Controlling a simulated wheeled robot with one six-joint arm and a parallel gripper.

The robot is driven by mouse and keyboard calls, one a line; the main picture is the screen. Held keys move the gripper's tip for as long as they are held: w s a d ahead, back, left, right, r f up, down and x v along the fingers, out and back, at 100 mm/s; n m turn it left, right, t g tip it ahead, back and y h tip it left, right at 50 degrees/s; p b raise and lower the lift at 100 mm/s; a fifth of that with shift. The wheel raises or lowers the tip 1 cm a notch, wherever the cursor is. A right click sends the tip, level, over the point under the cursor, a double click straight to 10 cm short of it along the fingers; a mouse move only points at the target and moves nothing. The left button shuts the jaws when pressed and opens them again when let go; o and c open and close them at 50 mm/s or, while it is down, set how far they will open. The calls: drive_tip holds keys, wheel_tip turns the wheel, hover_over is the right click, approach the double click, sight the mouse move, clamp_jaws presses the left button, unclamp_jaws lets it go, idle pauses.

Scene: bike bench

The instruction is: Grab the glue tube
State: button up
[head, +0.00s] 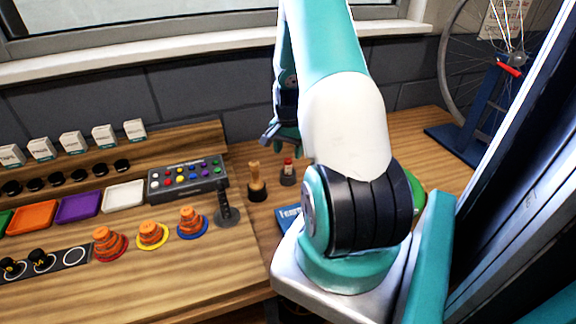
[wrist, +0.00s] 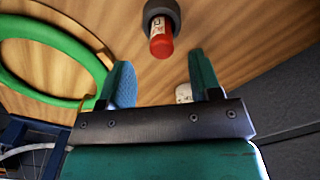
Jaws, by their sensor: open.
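What looks like the glue tube (head: 288,166), small and pale with a red cap, stands in a dark round holder (head: 287,180) on the wooden bench in the head view. In the wrist view, the red-capped tube with a white label (wrist: 161,40) shows in its dark cup, beyond the fingertips and roughly centred between them. My gripper (head: 278,138) is above and behind the tube in the head view. Its teal fingers are spread with nothing between them in the wrist view (wrist: 161,76).
A wooden-handled tool (head: 256,178) stands in a dark holder left of the tube. A button box (head: 187,178) and a black upright stand (head: 227,208) are further left. A green ring (wrist: 88,50) lies left in the wrist view. A bicycle wheel (head: 450,65) stands at the right.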

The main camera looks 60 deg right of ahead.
sight(288, 159)
drive_tip(key=shift+w+f+p, duration=0.1)
drive_tip(key=shift+f+p, duration=1.25)
drive_tip(key=shift+f, duration=2)
drive_tip(key=shift+c, duration=0.5)
drive_tip(key=c, duration=0.9)
